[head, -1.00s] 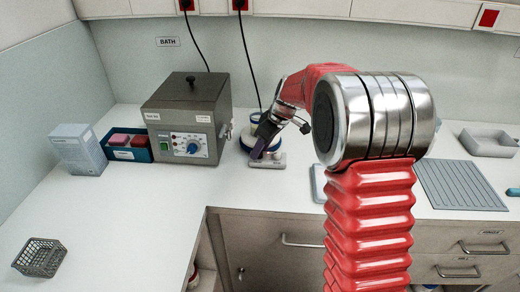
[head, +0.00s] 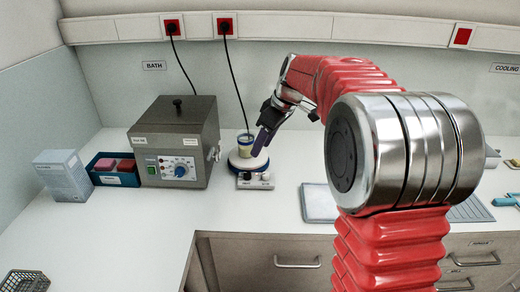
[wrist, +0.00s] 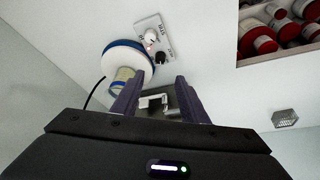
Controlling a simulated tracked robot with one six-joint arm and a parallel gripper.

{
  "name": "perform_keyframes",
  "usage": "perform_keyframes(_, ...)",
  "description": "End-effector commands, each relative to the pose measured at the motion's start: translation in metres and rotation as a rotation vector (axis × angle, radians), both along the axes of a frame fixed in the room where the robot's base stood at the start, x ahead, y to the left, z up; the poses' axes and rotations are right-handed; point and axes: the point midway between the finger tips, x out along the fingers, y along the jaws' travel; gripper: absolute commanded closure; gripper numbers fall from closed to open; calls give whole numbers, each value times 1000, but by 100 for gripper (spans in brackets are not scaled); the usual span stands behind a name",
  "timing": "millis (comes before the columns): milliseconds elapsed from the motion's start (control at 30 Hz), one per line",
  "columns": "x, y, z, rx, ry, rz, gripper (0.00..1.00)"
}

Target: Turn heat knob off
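A round white hotplate with a blue rim (head: 236,163) stands on the bench, with a cream-filled beaker (head: 245,147) on it. Its grey control panel (head: 255,185) in front carries two small knobs; the wrist view shows a pale knob (wrist: 149,40) and a black knob (wrist: 160,57). The panel lettering is too small to read, so I cannot tell which is heat. My gripper (wrist: 156,86) is open, its purple fingers spread with nothing between them. In the head view, it (head: 260,146) is above and beyond the panel, near the beaker, apart from the knobs.
A grey bath unit (head: 176,143) with a blue dial stands left of the hotplate, then a blue tray of colored blocks (head: 115,178) and a white box (head: 66,176). A wire basket (head: 26,283) sits front left. The bench between is clear.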

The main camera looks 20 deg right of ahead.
Motion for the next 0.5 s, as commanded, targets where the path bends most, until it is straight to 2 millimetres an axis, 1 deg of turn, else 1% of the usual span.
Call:
perform_keyframes(333, 0, 2, 0, 1, 0, 4, 60)
perform_keyframes(433, 2, 12, -9, 3, 15, 19, 60)
perform_keyframes(500, 6, 21, -15, 4, 21, 35, 60)
